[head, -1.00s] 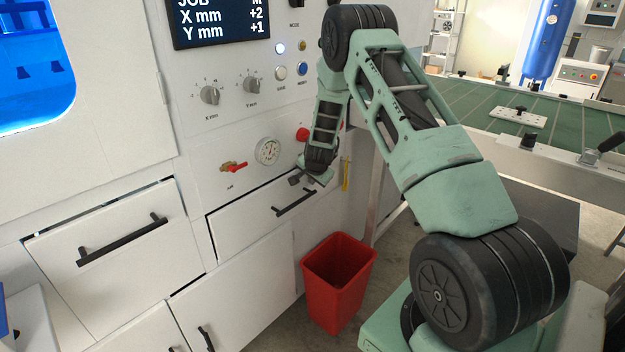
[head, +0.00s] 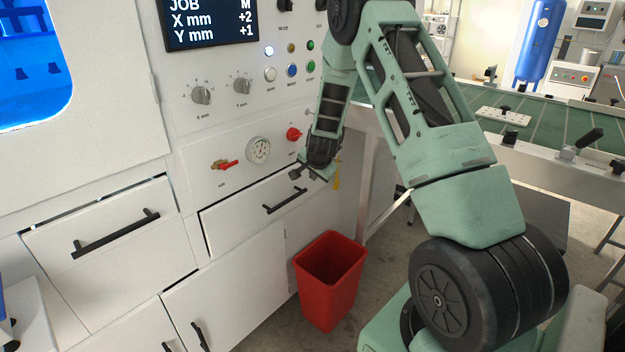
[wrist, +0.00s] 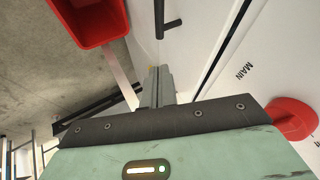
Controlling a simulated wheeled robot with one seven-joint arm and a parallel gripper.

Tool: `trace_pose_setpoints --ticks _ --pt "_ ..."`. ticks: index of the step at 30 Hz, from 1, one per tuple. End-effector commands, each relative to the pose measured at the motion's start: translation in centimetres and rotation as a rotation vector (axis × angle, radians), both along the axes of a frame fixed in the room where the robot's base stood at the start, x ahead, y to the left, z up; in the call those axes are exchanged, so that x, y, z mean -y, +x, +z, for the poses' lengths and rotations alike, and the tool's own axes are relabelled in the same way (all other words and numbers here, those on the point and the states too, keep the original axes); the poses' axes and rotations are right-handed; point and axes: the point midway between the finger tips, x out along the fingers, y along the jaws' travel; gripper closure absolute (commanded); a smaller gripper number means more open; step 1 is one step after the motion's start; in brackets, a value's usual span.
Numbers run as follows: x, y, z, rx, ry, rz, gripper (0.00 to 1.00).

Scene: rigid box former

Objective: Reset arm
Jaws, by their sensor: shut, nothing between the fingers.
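My arm is raised and bent in front of the white machine panel in the head view. My gripper (head: 297,174) is at its lower end, in front of the panel near the right drawer's handle. In the wrist view my gripper (wrist: 157,76) shows with its fingers together, pointing away from the camera. It is shut and holds nothing.
A red bin (head: 330,280) stands on the floor below my gripper. A red knob (head: 293,134), a gauge (head: 258,150) and a drawer handle (head: 285,201) are on the panel close by. A green table (head: 545,125) stands behind the arm on the right.

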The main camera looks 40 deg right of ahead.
Motion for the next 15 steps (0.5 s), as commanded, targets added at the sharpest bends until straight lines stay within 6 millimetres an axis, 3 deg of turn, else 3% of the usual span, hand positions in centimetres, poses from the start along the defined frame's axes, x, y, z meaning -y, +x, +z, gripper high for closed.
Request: trace_pose_setpoints --ticks 6,15 --pt "-1.0 -1.4 2.4 0.001 0.0 0.001 1.0" --pt "-1.2 -1.8 2.8 0.0 0.001 0.0 1.0"
